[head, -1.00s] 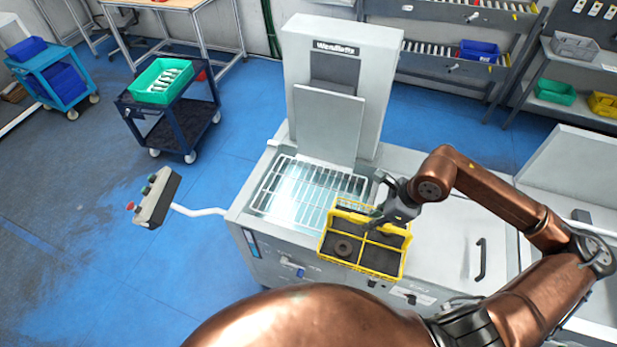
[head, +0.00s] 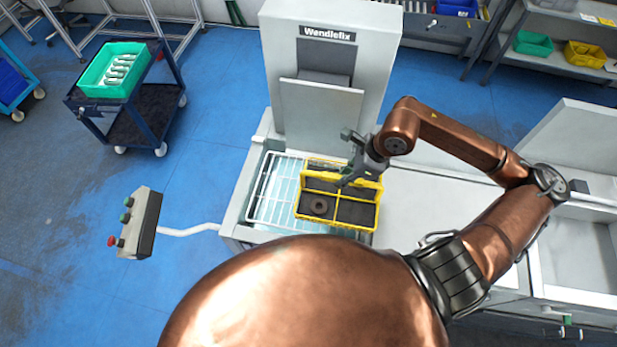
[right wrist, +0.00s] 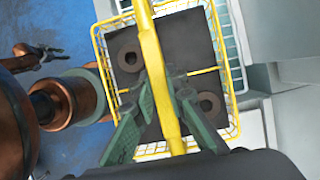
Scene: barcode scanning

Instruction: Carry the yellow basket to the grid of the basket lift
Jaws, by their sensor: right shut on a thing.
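The yellow basket (head: 336,224) is a wire-sided box with a dark, divided floor. In the head view it overlaps the right part of the white grid (head: 268,192) of the basket lift (head: 330,60); whether it touches the grid I cannot tell. My right gripper (head: 352,172) is shut on the basket's yellow handle bar, which shows between its green fingers in the right wrist view (right wrist: 168,100). A dark ring (head: 319,206) lies in the basket; the wrist view shows two rings. My left gripper (right wrist: 38,52) seems to show small at the left of the wrist view.
A grey control box (head: 139,222) with buttons stands on an arm left of the lift. A dark trolley (head: 140,125) carries a green bin (head: 112,70). Shelves with bins stand at the back right. The grid's left part is bare.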

